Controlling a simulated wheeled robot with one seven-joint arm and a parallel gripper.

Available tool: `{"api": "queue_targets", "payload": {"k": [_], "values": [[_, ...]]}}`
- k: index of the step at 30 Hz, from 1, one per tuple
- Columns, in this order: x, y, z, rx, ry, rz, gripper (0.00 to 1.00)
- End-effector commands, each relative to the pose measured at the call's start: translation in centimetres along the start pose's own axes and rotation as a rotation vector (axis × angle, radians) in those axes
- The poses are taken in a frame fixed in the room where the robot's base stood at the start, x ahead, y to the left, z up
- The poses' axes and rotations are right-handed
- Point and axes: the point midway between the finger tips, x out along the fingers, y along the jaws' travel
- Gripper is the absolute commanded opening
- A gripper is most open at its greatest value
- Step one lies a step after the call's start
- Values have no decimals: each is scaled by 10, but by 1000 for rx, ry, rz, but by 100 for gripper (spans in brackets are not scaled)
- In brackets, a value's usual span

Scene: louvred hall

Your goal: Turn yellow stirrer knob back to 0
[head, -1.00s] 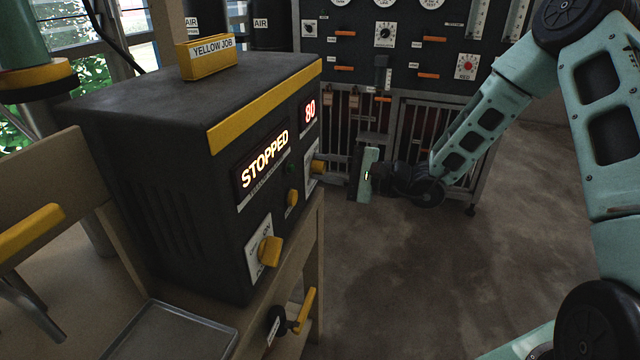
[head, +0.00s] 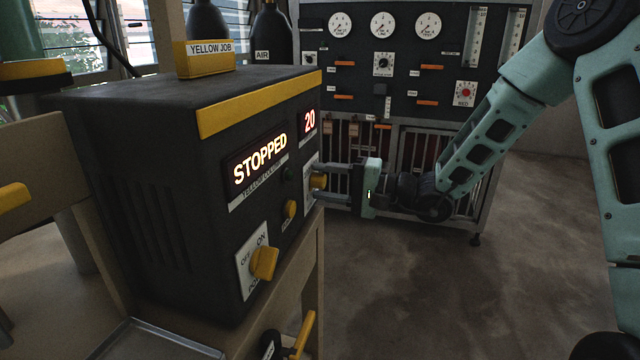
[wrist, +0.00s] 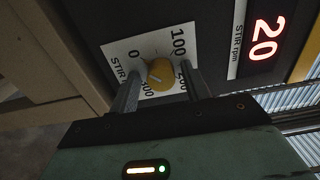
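The yellow stirrer knob (wrist: 160,75) sits on a white dial plate (wrist: 118,56) marked 0, 100 and further numbers. It also shows at the right end of the dark control box's front in the head view (head: 318,180). The red stir rpm display (wrist: 265,40) reads 20. My gripper (wrist: 160,88) has one finger on each side of the knob, at its left and right edges in the wrist view. The fingers appear to be closed against the knob, though the exact contact is hard to see. The larger display (head: 260,160) reads STOPPED.
A yellow ON/OFF knob (head: 264,263) and a small yellow knob (head: 290,209) are on the same box front. A yellow-handled valve (head: 303,335) is below. A gauge panel (head: 350,100) stands behind my gripper. Open floor (head: 400,300) lies to the right.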

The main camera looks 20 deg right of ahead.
Motion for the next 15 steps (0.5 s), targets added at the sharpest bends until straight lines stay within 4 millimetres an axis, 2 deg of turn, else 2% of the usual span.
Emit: {"api": "queue_targets", "payload": {"k": [9, 15], "values": [[-1, -1, 0, 0, 0, -2, 54], [-20, -1, -1, -1, 2, -1, 54]]}}
